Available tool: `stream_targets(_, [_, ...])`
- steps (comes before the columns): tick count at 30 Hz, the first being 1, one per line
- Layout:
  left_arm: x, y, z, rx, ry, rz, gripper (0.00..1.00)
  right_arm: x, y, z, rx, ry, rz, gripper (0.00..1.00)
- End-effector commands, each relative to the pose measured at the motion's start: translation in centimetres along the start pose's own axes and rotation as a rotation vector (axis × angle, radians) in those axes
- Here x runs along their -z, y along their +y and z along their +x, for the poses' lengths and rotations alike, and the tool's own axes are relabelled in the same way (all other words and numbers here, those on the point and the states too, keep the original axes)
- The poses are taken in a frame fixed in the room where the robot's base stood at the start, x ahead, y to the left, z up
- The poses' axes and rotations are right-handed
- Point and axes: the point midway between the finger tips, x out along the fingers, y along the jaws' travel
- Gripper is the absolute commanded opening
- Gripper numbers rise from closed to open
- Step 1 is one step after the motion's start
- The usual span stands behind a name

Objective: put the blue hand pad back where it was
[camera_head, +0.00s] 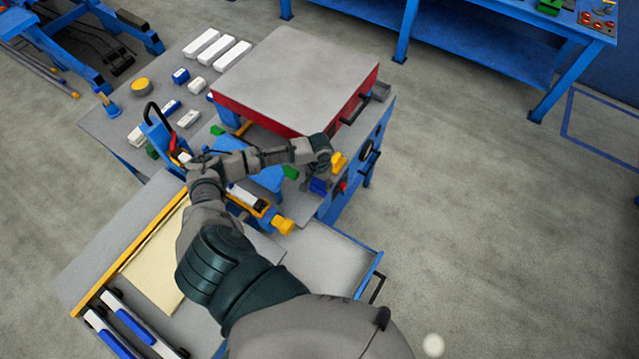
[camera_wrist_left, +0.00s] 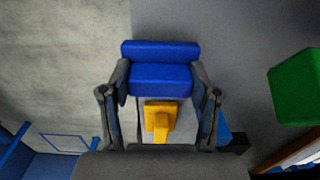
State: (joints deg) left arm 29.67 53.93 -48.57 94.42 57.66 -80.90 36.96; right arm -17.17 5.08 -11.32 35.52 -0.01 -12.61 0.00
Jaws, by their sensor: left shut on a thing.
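The blue hand pad (camera_wrist_left: 160,78) is a blue block with a raised back part. It sits between the two fingers of my left gripper (camera_wrist_left: 160,92), which is shut on it. In the head view the pad (camera_head: 318,186) shows small below my left gripper (camera_head: 320,174), near the front right edge of the blue and grey bench (camera_head: 300,208). A yellow piece (camera_wrist_left: 160,120) shows between the fingers, beside the pad. I cannot tell whether the pad touches the bench. My right gripper is not in view.
A green block (camera_wrist_left: 297,88) stands to the right in the wrist view. A grey-topped red box (camera_head: 300,75) rises behind the gripper. An open drawer (camera_head: 325,262) juts out in front. White and blue blocks lie on the left table (camera_head: 110,125). Floor to the right is clear.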

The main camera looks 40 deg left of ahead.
Motion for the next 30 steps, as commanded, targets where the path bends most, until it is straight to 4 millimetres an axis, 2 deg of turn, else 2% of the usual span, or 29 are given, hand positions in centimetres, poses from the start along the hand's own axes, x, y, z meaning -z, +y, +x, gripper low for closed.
stream_targets(3, [0.0, 0.0, 1.3, -0.001, -0.001, -0.001, 0.08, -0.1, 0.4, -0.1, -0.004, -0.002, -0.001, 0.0])
stream_targets(9, [0.0, 0.0, 1.3, -0.001, 0.0, 0.0, 0.08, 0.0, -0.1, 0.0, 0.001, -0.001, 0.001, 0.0])
stream_targets(10, [0.0, 0.0, 1.3, -0.001, 0.0, 0.0, 0.69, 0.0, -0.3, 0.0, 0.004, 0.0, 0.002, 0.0])
stream_targets(12, [0.0, 0.1, 1.3, 0.0, 0.0, 0.0, 0.86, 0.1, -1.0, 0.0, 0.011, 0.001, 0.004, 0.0])
stream_targets(17, [0.0, 0.3, 1.2, 0.002, 0.001, 0.001, 0.86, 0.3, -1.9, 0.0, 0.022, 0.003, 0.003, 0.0])
stream_targets(23, [0.0, 0.3, 0.9, 0.001, 0.002, 0.001, 0.86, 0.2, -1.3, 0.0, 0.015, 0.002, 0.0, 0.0])
stream_targets(26, [0.1, 0.1, 0.0, 0.0, 0.003, 0.0, 0.86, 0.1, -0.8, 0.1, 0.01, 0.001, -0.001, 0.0])
stream_targets(30, [0.1, 0.0, -2.6, -0.002, 0.005, 0.001, 0.86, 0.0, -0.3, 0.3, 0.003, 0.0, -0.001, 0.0])
